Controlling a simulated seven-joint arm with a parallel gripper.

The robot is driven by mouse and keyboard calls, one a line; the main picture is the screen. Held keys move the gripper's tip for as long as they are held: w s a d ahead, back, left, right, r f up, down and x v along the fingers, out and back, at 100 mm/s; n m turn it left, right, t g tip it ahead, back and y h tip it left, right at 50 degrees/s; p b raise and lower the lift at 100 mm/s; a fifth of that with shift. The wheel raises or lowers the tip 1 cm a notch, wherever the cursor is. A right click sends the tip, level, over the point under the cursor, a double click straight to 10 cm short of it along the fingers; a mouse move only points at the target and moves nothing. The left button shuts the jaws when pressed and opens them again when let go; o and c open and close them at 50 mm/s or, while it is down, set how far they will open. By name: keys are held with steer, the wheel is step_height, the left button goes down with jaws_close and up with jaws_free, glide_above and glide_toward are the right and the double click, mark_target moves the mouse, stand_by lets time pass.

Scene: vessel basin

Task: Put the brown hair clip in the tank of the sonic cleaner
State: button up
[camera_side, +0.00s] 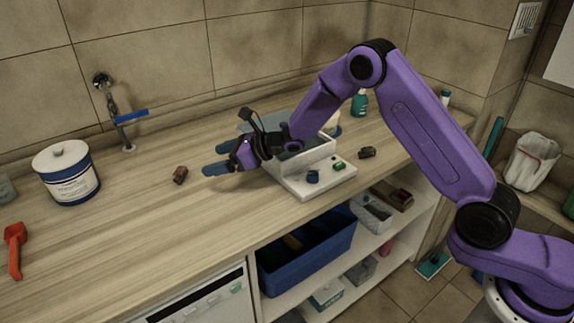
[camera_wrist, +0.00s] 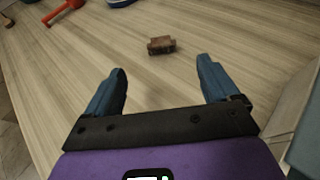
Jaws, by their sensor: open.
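The brown hair clip (camera_side: 180,175) lies on the wooden counter, left of my gripper in the side view. In the wrist view the clip (camera_wrist: 161,45) lies beyond my fingertips, roughly centred between them. My gripper (camera_side: 215,158) is open and empty, its blue fingers pointing left toward the clip, apart from it. Both fingers also show in the wrist view (camera_wrist: 162,72). The sonic cleaner (camera_side: 318,187) is a white unit with a dark knob and a green button, behind my gripper to the right. My arm partly hides its tank (camera_side: 318,155).
A small dark brown object (camera_side: 367,152) lies right of the cleaner. A tap (camera_side: 115,110) is at the wall. The counter around the clip is clear.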

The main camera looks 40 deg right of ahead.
steer(key=s+a+r+n+g+y, duration=0.1)
steer(key=s+a+r+n+g, duration=0.2)
steer(key=s+n, duration=0.35)
steer(key=s+a+r+n+g+y, duration=0.1)
steer(key=s+a+r+n+g, duration=0.3)
steer(key=s, duration=0.3)
steer(key=s+d+n+g+h, duration=0.2)
steer(key=s+d+n+g, duration=0.15)
steer(key=s+n, duration=0.85)
steer(key=s+d+n+g+h, duration=0.1)
steer(key=s+d+n+h, duration=0.6)
steer(key=s+d+n, duration=0.5)
steer(key=s+d, duration=0.6)
steer(key=s, duration=0.3)
steer(key=shift+h, duration=0.3)
steer(key=shift+o, duration=0.6)
steer(key=s+d+n+t+h, duration=0.1)
steer(key=d+n+t, duration=0.1)
steer(key=d+n, duration=0.3)
steer(key=shift+s+d+h, duration=0.3)
steer(key=shift+s+d, duration=0.1)
steer(key=shift+d, duration=0.5)
